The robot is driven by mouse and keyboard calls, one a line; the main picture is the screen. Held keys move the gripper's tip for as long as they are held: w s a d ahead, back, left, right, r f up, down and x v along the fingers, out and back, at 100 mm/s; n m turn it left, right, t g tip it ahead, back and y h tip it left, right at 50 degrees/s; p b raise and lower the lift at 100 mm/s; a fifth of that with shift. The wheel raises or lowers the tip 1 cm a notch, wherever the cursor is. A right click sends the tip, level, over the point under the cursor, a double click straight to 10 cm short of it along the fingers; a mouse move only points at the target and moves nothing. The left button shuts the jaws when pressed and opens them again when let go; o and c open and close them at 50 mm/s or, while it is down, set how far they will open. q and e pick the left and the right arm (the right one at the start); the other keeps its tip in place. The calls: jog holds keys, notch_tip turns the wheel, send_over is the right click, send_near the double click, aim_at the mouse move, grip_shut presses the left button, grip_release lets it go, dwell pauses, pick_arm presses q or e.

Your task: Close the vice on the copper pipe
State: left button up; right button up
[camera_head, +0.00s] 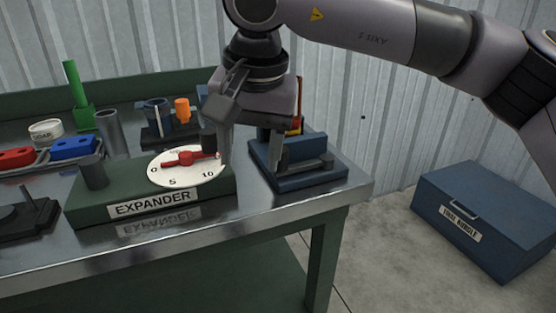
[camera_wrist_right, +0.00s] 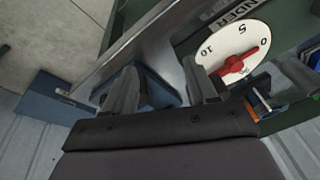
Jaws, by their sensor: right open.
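The blue vice (camera_head: 312,170) stands at the right end of the metal-topped bench, partly hidden behind my right gripper. A dark bar lies across its front. My right gripper (camera_head: 250,157) points down with its fingers apart, between the expander dial and the vice. Its right finger overlaps the vice in the head view; I cannot tell whether they touch. In the right wrist view, part of the blue vice (camera_wrist_right: 158,92) shows between the open fingers (camera_wrist_right: 160,68). I cannot make out a copper pipe; the gripper hides part of the vice. My left gripper is out of view.
The green expander (camera_head: 130,190), with its white dial (camera_head: 170,175) and red pointer, stands left of the gripper. A blue box (camera_head: 485,220) sits on the floor.

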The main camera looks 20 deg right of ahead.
jog(key=w+d+r+t+h, duration=0.1)
jog(key=w+d+r+h, duration=0.1)
jog(key=d+r, duration=0.15)
jog(key=shift+t, duration=0.3)
jog(key=x, duration=0.2)
jog(key=b+x, duration=0.1)
jog(key=x, duration=0.2)
jog(key=d+b+x, duration=0.1)
jog(key=x, duration=0.1)
jog(key=shift+s+f, duration=0.15)
jog(key=shift+s, duration=0.05)
grip_shut()
